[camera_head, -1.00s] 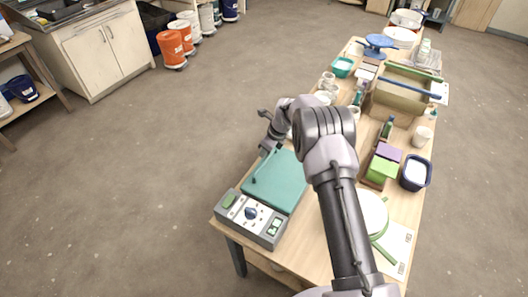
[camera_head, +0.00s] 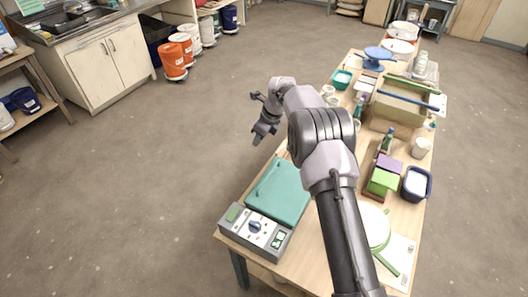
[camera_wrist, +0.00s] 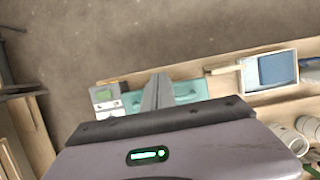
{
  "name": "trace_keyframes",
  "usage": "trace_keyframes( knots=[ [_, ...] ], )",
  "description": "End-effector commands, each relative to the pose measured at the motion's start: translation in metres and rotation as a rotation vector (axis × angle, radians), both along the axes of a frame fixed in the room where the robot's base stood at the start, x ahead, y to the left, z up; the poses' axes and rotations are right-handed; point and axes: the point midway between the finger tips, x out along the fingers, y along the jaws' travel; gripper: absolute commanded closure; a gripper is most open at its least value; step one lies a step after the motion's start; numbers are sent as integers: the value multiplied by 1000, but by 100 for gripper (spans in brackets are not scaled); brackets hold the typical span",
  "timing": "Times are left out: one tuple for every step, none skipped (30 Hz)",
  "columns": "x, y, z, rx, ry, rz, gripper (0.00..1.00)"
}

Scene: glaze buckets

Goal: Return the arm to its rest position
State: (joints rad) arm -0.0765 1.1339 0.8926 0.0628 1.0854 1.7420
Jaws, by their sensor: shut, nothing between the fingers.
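My arm (camera_head: 325,150) reaches over the wooden table, bent at the elbow, with its wrist at the table's left edge. My gripper (camera_head: 257,141) points down and to the left, over or beyond that edge and above the level of the teal-topped device (camera_head: 278,192). Its fingers are together and hold nothing. In the wrist view the closed fingers (camera_wrist: 157,92) overlap the teal device top (camera_wrist: 188,90), apparently with space between.
The device's grey control panel (camera_head: 255,228) is at the near left table corner. A green block (camera_head: 382,181), dark blue tub (camera_head: 416,183) and cardboard box (camera_head: 402,110) stand on the right. Orange buckets (camera_head: 171,60) stand on the floor. The floor left of the table is clear.

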Motion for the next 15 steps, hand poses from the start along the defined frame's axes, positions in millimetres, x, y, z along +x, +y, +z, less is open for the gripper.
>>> trace_keyframes(
  knots=[
    [2, 2, 4, 0, -2, 2, 100],
    [2, 3, 5, 0, -2, 1, 100],
    [2, 4, 6, 0, 0, 0, 100],
    [2, 4, 7, 0, 0, 0, 100],
    [2, 4, 7, 0, 0, 0, 100],
    [2, 4, 8, 0, -2, 2, 100],
    [2, 3, 11, -3, -9, 13, 100],
    [1, 2, 18, -8, -22, 32, 100],
    [-4, -1, 30, -21, -47, 77, 100],
    [-9, -5, 44, -35, -76, 124, 100],
    [-18, -9, 60, -55, -108, 183, 100],
    [-36, -15, 81, -86, -155, 277, 100],
    [-53, -21, 98, -113, -193, 353, 100],
    [-71, -26, 113, -142, -232, 430, 100],
    [-100, -33, 130, -182, -280, 533, 100]
  ],
)
